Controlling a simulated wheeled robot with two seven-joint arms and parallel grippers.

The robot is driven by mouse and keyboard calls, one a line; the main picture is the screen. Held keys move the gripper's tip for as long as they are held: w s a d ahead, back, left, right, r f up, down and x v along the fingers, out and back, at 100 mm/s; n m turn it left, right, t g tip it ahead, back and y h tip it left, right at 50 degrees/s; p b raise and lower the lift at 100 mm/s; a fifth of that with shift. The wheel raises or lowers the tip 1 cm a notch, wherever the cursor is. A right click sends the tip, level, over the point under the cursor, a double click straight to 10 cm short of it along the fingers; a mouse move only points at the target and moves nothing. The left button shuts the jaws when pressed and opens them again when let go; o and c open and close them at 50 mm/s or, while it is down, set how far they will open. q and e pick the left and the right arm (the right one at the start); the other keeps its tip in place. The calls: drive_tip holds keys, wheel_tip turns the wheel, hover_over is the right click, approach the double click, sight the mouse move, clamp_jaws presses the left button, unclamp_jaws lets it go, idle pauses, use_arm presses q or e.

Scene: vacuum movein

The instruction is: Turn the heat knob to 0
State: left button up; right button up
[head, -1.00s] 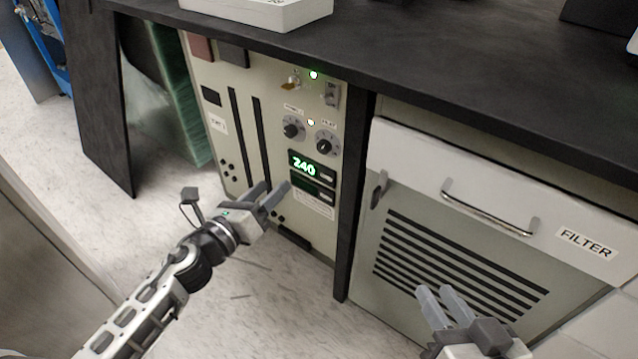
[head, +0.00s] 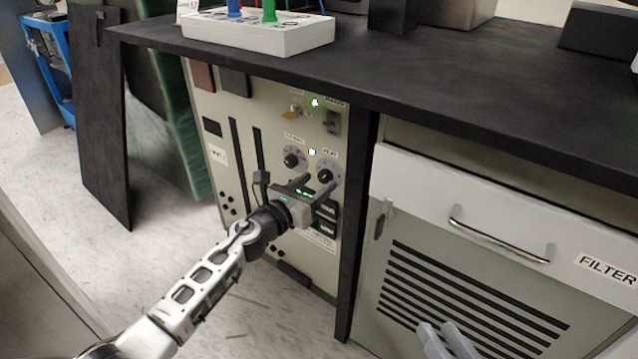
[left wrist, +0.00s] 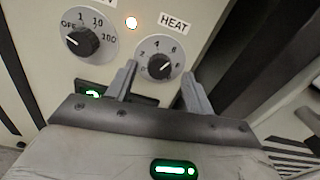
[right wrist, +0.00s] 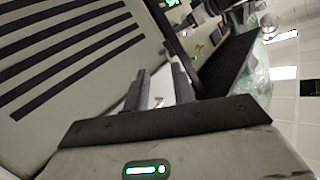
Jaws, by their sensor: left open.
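The HEAT knob (head: 325,176) is a black knob on a round grey dial, on the front of a beige cabinet under the bench. In the left wrist view the HEAT knob (left wrist: 159,66) sits between my left gripper's fingertips (left wrist: 158,74), which stand either side of the dial. Contact cannot be told. Numbers show around the dial; the exact setting is not clear. In the head view my left gripper (head: 317,184) is open at the panel, covering most of the display. My right gripper (head: 435,327) is open and empty near the vented door; it also shows in the right wrist view (right wrist: 160,72).
A similar knob (left wrist: 80,41) with an OFF mark is left of HEAT. A lit lamp (left wrist: 131,23) is between them. A black bench top (head: 440,75) overhangs the panel, and a black support (head: 357,220) stands right of it. A FILTER drawer (head: 480,215) is further right.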

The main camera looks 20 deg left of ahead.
use_arm(q)
drive_tip(key=shift+x, duration=0.9)
drive_tip(key=shift+w, duration=0.15)
use_arm(e)
drive_tip(key=shift+r, duration=0.3)
use_arm(q)
drive_tip(key=c, duration=1)
